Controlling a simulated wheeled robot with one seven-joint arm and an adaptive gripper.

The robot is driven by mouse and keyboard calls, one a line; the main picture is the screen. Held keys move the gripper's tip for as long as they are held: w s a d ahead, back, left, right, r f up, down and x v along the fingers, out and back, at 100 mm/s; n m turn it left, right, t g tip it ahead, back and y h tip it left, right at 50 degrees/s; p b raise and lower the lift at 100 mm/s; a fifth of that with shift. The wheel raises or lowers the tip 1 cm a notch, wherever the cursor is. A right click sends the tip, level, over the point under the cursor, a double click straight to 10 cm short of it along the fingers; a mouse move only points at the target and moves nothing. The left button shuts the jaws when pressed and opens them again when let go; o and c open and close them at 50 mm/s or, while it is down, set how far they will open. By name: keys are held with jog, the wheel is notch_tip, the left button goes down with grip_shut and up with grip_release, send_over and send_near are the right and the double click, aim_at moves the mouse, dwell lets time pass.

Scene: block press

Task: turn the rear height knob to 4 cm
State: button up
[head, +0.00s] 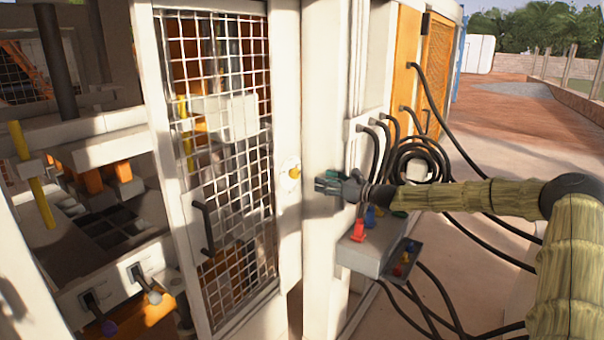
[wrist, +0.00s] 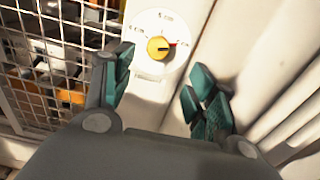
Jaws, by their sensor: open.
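The height knob (head: 294,172) is a small yellow knob on a white dial plate, on the white post beside the mesh door. In the wrist view the knob (wrist: 158,48) shows its dial, with 4 cm at left, 5 cm at top and a partly legible label at right. Its red pointer points right, towards that right-hand label. My gripper (head: 326,186) is open and empty, just right of the knob. In the wrist view my gripper (wrist: 160,76) has its teal fingertips spread on either side below the dial, apart from the knob.
The mesh door (head: 232,190) with a black handle (head: 206,228) stands left of the knob. A control box (head: 358,256) with coloured levers and a small button box (head: 404,262) sit below my arm. Black cables (head: 420,165) hang at right.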

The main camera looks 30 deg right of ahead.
aim_at(297, 172)
jog(key=p+x, duration=0.1)
jog(key=x, duration=0.2)
jog(key=p+x, duration=0.1)
jog(key=x, duration=0.2)
jog(key=p+x, duration=0.1)
jog(key=x, duration=0.2)
jog(key=shift+w+a+r, duration=0.3)
jog(key=shift+a, duration=0.1)
jog(key=shift+w+a, duration=0.45)
jog(key=shift+w, duration=0.1)
jog(key=shift+d+f, duration=0.2)
jog(key=shift+d, duration=0.2)
jog(key=shift+c, duration=0.8)
jog(key=shift+d, duration=0.15)
jog(key=c, duration=0.7)
jog(key=shift+r, duration=0.1)
jog(key=shift+c, duration=0.9)
jog(key=shift+r, duration=0.1)
